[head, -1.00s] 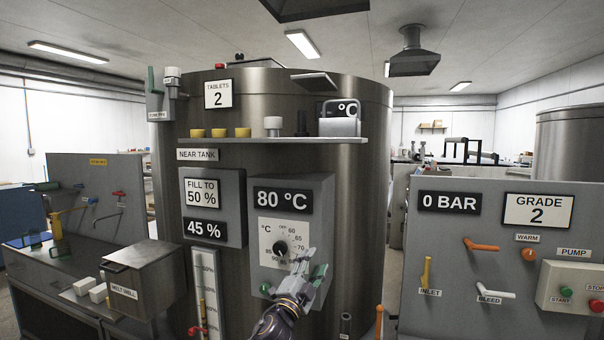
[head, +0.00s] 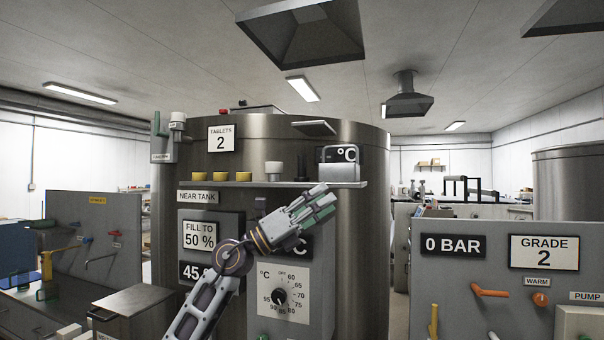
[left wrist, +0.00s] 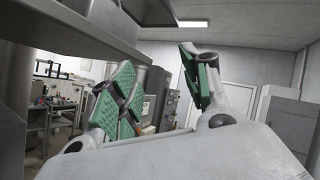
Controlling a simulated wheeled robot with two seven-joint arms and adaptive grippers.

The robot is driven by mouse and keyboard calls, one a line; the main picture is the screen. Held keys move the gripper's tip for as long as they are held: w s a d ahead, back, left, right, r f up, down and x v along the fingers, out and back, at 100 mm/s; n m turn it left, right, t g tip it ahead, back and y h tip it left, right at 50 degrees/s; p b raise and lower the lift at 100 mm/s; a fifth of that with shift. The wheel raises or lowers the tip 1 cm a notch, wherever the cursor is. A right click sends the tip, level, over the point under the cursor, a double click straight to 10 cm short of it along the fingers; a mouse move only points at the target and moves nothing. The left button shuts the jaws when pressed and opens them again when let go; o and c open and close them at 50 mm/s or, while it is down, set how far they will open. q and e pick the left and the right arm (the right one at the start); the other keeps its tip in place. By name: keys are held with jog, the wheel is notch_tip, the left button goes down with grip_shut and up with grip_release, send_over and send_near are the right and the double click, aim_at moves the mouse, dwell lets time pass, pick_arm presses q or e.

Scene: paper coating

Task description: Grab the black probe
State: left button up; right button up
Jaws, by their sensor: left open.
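A small dark upright piece, likely the black probe (head: 303,168), stands on the metal shelf (head: 225,184) on the tank, between a white-capped piece and a grey meter. My left gripper (head: 322,198) is just below the shelf's front edge in the head view, under the probe and meter, its green-padded fingers pointing right. It is open and empty. The left wrist view shows its two green-padded fingers (left wrist: 155,88) spread apart with nothing between them. The probe cannot be made out in the left wrist view. My right gripper is not in view.
The grey meter (head: 339,170) stands close right of the probe. A white-capped piece (head: 273,170) and yellow tablets (head: 245,176) stand to its left. The temperature dial panel (head: 282,295) is below the gripper. A grey valve panel (head: 460,290) stands at the right.

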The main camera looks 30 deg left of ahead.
pick_arm(q)
jog(key=s+a+r+y, duration=0.2)
jog(key=a+r+y, duration=0.2)
jog(key=a, duration=0.4)
jog(key=s+a+r+m+y, duration=0.1)
jog(key=s+a+r+y, duration=0.1)
jog(key=a+r+y, duration=0.2)
jog(key=a+y, duration=0.2)
jog(key=a, duration=0.1)
jog(key=shift+s+a+y, duration=0.15)
jog(key=shift+a+y, duration=0.15)
jog(key=shift+a, duration=0.1)
jog(key=shift+d, duration=0.1)
